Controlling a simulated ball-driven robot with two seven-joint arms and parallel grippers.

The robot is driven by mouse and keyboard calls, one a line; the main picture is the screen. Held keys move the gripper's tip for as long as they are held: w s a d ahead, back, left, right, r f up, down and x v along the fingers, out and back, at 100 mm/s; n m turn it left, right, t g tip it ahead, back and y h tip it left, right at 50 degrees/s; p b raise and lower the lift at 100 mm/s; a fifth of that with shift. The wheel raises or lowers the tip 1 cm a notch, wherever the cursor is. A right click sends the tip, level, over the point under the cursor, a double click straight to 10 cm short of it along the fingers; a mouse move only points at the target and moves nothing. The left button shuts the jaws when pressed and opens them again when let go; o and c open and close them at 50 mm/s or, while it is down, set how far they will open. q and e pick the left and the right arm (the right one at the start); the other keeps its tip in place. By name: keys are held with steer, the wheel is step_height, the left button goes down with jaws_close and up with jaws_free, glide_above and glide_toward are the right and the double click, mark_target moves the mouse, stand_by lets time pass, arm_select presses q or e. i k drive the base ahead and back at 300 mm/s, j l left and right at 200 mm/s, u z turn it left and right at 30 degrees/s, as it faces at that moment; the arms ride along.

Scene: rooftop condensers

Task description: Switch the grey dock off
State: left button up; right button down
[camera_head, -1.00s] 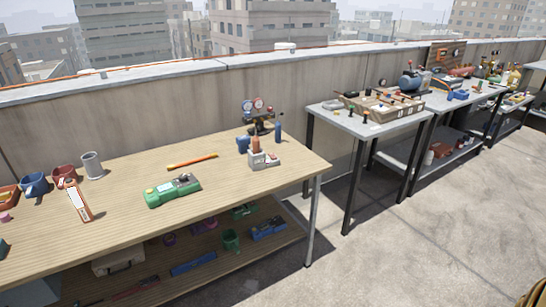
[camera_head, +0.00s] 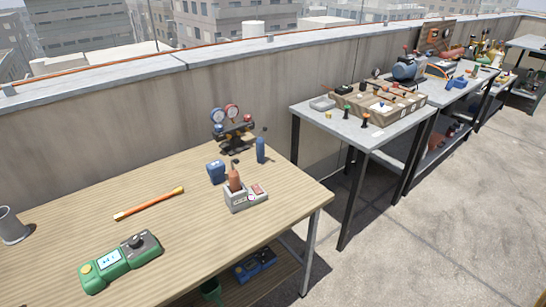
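The grey dock (camera_head: 243,198) stands on the wooden workbench (camera_head: 180,245), near its right end. It is a small light-grey block with a reddish-brown upright piece (camera_head: 235,181) seated in it. On its right part is a small red patch (camera_head: 257,189), which looks like a switch; its position is too small to tell. Neither of my grippers shows in the head view.
A green meter (camera_head: 119,262) lies at the bench's front left, with an orange-yellow stick (camera_head: 149,203) behind it. A blue block (camera_head: 216,172), a blue bottle (camera_head: 261,150) and a gauge set (camera_head: 232,131) stand behind the dock. A grey table (camera_head: 372,138) stands to the right.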

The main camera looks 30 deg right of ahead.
mark_target(258, 190)
steer(key=i+l+z, duration=0.1)
steer(key=i+z, duration=0.2)
steer(key=i, duration=0.6)
